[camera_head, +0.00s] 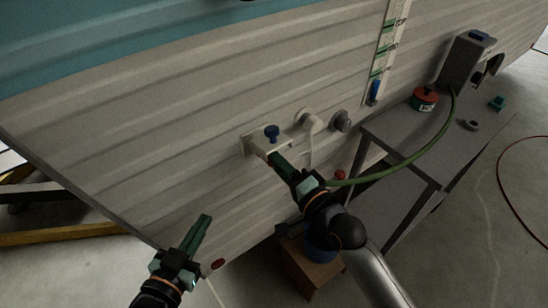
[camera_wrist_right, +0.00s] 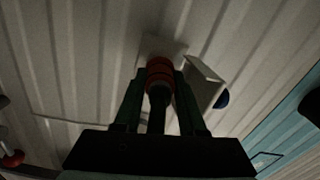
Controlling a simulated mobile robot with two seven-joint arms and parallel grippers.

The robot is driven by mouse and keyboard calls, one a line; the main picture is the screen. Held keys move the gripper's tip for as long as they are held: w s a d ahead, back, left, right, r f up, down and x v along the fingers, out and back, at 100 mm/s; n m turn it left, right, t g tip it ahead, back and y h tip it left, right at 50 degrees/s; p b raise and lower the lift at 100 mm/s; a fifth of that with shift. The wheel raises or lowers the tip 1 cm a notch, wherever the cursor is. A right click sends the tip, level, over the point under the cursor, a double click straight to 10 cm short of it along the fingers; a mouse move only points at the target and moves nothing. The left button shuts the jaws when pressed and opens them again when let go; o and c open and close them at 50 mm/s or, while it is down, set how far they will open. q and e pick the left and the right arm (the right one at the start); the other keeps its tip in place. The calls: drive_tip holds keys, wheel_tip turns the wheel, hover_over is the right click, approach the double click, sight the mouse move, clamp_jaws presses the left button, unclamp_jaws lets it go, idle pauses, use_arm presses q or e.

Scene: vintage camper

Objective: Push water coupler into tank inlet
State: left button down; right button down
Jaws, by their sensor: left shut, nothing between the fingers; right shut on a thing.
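The water coupler (camera_wrist_right: 159,72), an orange-red ringed fitting with a dark stem, sits between the fingers of my right gripper (camera_wrist_right: 158,92). My right gripper, also in the head view (camera_head: 277,160), is shut on it. The coupler's front end lines up with the tank inlet (camera_wrist_right: 163,45), a pale plate on the camper wall; I cannot tell how deep it sits. The inlet housing (camera_head: 258,144) shows in the head view, with a blue knob (camera_head: 271,132) above it. My left gripper (camera_head: 205,222) is shut and empty, low on the left, apart from the inlet.
A green hose (camera_head: 400,163) runs from my right gripper to a grey bench (camera_head: 405,135) holding a red can (camera_head: 425,98) and a grey box (camera_head: 466,62). An open flap (camera_wrist_right: 204,82) stands beside the coupler. A round grey fitting (camera_head: 341,121) juts from the wall.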

drive_tip(key=shift+w+a, duration=0.25)
drive_tip(key=shift+w, duration=0.15)
drive_tip(key=shift+c, duration=2)
unclamp_jaws()
drive_tip(key=shift+r, duration=0.1)
use_arm(q)
drive_tip(key=shift+r+p, duration=0.85)
use_arm(e)
drive_tip(key=v, duration=1.2)
drive_tip(key=shift+s, duration=0.2)
drive_tip(key=shift+d, duration=0.1)
